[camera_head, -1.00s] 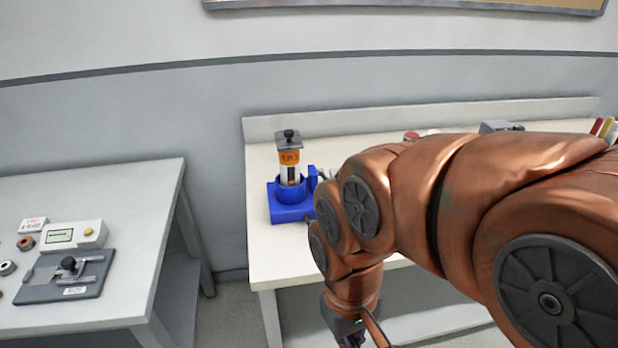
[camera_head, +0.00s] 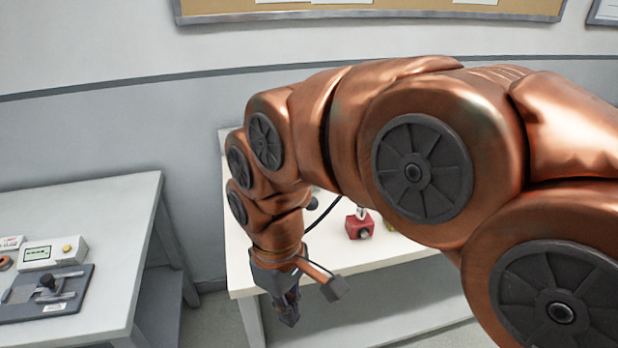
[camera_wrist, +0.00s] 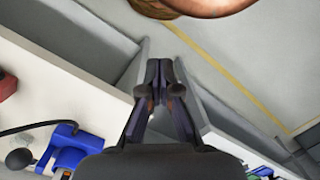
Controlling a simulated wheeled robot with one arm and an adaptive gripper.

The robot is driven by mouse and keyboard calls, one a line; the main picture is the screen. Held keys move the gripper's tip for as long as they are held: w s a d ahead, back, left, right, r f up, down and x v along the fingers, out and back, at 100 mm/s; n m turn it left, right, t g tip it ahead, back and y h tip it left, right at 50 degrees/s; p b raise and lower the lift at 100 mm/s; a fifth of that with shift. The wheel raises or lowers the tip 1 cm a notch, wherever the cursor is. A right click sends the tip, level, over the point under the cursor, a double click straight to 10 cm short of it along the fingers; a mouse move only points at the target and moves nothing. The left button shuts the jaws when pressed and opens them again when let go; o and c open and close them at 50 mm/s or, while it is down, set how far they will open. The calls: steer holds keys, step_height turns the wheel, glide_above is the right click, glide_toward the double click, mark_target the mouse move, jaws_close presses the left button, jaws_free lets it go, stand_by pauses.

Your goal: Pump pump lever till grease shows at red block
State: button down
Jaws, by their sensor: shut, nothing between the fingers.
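The blue pump (camera_wrist: 72,148) shows in the wrist view at lower left, partly cut off. A dark ball knob (camera_wrist: 18,158) stands beside it and looks like the pump lever's end. A dark knob (camera_head: 312,203) also shows in the head view, where my arm hides the blue pump. The red block (camera_head: 360,225) sits on the white bench, right of my forearm; a part of it is at the left edge of the wrist view (camera_wrist: 6,84). I cannot make out grease on it. My gripper (camera_head: 290,312) is shut and empty, pointing down in front of the bench edge, apart from the pump.
The white bench (camera_head: 400,250) runs behind my arm. A grey table (camera_head: 110,215) at left holds a small display box (camera_head: 48,255) and a dark fixture (camera_head: 45,295). A floor gap lies between the tables. A black hose (camera_wrist: 28,128) leads left from the pump.

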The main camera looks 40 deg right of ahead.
steer(key=w+d+r+n+p, duration=0.2)
steer(key=w+d+r+n, duration=0.15)
steer(key=w+r, duration=0.35)
steer(key=w+d+r+n+p, duration=0.3)
steer(key=w+d+r, duration=0.1)
steer(key=w+r, duration=0.3)
steer(key=w+d+r+n+p, duration=0.1)
steer(key=w+d+r+p, duration=0.1)
steer(key=d, duration=0.4)
steer(key=w+d+r+n+y+p, duration=0.1)
steer(key=w+d+r+n+p, duration=0.1)
steer(key=d, duration=0.5)
steer(key=shift+w+d+r+y, duration=0.15)
steer(key=shift+w+r+y, duration=0.15)
steer(key=shift+w+r, duration=0.3)
steer(key=shift+f+n, duration=0.2)
steer(key=shift+n, duration=0.05)
steer(key=shift+p+x, duration=1.7)
steer(key=shift+x, duration=3.85)
steer(key=shift+w+p+x, duration=0.15)
steer(key=shift+p+x, duration=0.1)
steer(key=shift+x, duration=0.4)
steer(key=shift+w+p+x, duration=0.15)
steer(key=shift+p+x, duration=0.05)
steer(key=shift+x, duration=0.5)
steer(key=shift+f, duration=0.15)
